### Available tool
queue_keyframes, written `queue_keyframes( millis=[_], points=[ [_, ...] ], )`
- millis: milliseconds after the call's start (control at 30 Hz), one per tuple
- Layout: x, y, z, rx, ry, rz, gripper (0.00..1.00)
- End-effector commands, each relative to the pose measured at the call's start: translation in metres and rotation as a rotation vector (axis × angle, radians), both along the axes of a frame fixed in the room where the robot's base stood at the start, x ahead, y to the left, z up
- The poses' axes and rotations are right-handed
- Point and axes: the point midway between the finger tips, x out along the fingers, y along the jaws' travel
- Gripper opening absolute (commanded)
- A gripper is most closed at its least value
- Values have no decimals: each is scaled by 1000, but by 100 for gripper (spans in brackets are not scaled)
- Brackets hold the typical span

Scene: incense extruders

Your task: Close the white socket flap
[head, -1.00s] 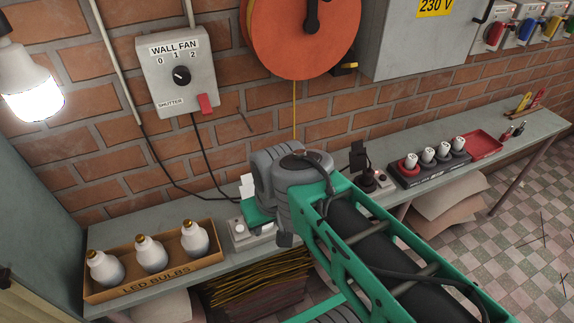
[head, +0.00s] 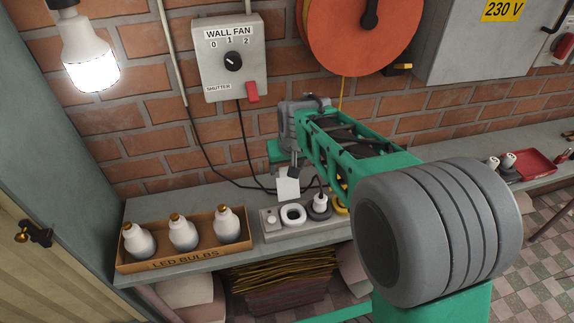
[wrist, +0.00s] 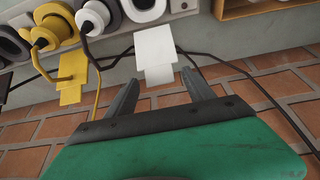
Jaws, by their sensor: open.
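The white flap (head: 288,185) stands open, upright at the wall side of the white round socket (head: 293,214). In the wrist view the flap (wrist: 155,55) hangs from the white socket (wrist: 145,9), with the wall toward the picture's bottom. My gripper (wrist: 160,78) is open, its two dark fingers apart on either side of the flap's free end. No contact with the flap is clear. In the head view my gripper (head: 292,170) is just above and behind the flap, partly hidden by my arm.
A plugged grey socket (head: 320,208) is right of the white one. A yellow flap (wrist: 72,78) is open beside it, with cables close by. The brick wall is just behind. An LED bulb box (head: 190,255) stands left; a wall fan switch (head: 232,60) hangs above.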

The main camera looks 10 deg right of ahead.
Motion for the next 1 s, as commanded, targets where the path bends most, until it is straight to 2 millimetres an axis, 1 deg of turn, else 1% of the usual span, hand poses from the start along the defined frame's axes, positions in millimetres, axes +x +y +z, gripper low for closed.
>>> queue_keyframes(
  millis=[100, 267, 300, 1000],
  points=[
    [2, 0, -4, 0, -2, 0, 62],
    [2, 0, -4, 0, -2, 0, 62],
    [2, 0, -4, 0, -2, 0, 60],
    [2, 0, -4, 0, -1, 1, 3]
  ],
)
